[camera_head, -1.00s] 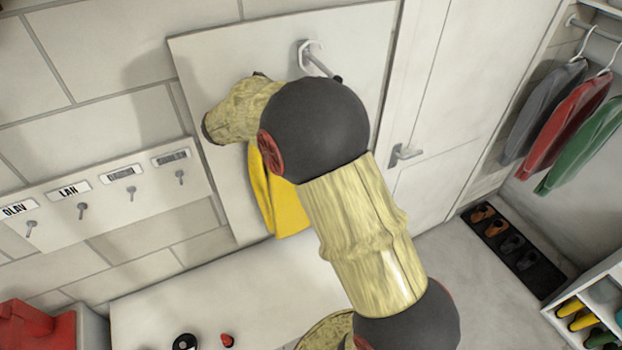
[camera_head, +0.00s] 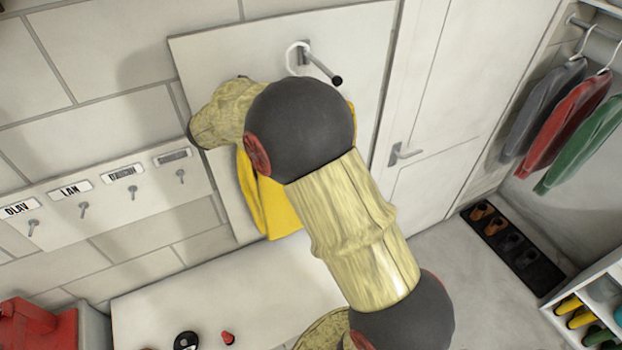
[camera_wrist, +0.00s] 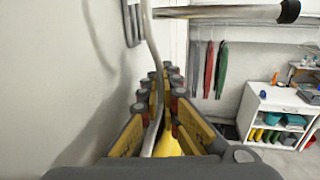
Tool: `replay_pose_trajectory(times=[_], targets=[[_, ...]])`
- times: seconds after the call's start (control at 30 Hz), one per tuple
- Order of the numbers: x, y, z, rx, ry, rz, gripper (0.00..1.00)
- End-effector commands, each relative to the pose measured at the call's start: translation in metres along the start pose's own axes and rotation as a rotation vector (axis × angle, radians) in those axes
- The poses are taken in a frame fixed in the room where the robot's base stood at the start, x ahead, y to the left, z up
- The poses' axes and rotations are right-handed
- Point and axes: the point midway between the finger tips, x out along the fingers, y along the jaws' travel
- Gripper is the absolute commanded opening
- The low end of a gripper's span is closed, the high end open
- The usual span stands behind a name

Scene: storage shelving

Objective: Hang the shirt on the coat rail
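The yellow shirt (camera_head: 268,205) hangs below my arm in the head view, mostly hidden behind it. In the wrist view, its yellow cloth (camera_wrist: 168,146) shows between the fingers of my gripper (camera_wrist: 160,90). The fingers are shut on the pale hanger (camera_wrist: 152,45), whose hook rises above them. A short metal rail (camera_head: 322,67) with a black end juts from a white wall panel and also shows in the wrist view (camera_wrist: 220,12). The hook (camera_head: 289,58) overlaps the rail's wall end; I cannot tell if it rests on it. My gripper is hidden in the head view.
Grey, red and green garments hang from another rail (camera_head: 595,30) at right. Name-tagged pegs (camera_head: 83,208) line the wall at left. A white bench (camera_head: 200,290) stands below, with a door (camera_head: 440,120) and shoe mat (camera_head: 512,250) to the right.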

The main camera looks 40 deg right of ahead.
Motion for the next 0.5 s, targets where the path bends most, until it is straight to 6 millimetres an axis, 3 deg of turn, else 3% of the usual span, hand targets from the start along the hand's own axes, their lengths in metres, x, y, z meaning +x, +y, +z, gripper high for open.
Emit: replay_pose_trajectory(times=[0.5], targets=[[-0.028,0.007,0.001,0.000,0.000,0.002,0.00]])
